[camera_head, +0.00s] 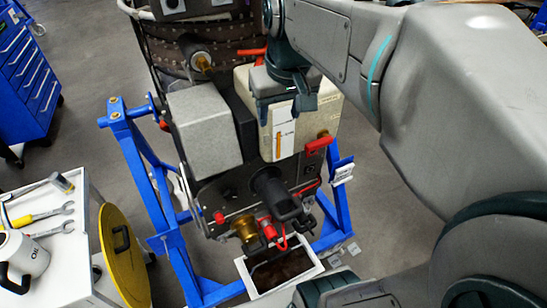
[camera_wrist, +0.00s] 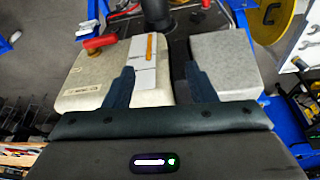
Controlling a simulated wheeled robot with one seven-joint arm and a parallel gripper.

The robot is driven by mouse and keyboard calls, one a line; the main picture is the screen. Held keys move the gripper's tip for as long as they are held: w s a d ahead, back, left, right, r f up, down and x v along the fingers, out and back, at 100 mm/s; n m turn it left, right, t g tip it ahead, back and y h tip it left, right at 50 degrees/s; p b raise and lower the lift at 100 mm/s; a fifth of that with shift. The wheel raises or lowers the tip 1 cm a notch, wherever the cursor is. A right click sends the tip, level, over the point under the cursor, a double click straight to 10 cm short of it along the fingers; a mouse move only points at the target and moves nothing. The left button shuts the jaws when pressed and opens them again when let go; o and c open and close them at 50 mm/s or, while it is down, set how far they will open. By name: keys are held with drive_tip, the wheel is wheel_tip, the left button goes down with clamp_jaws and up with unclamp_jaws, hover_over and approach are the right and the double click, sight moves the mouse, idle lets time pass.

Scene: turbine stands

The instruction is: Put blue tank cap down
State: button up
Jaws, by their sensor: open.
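I cannot make out a blue tank cap in either view. My gripper (camera_head: 284,104) hangs over the beige box (camera_head: 329,112) on top of the turbine unit, and its jaws are apart. In the wrist view my gripper (camera_wrist: 158,78) shows two dark fingers spread over the beige box (camera_wrist: 85,78) and the dark gap beside the grey box (camera_wrist: 222,62). Nothing is seen held between the fingers. A white label with an orange strip (camera_wrist: 149,48) lies on the beige box between them. I cannot tell whether the fingers touch the box.
The turbine unit rests in a blue stand (camera_head: 134,152). A red handle (camera_head: 319,145), brass fitting (camera_head: 244,228) and black cylinder (camera_head: 272,190) stick out of it. A white tray (camera_head: 256,290) lies below.

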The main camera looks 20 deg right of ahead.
drive_tip(key=s+a+f, duration=0.3)
drive_tip(key=s+f, duration=0.5)
drive_tip(key=f, duration=0.1)
drive_tip(key=shift+s+f+t, duration=0.15)
drive_tip(key=shift+s+t, duration=0.25)
drive_tip(key=shift+f+b, duration=0.35)
drive_tip(key=shift+f, duration=0.1)
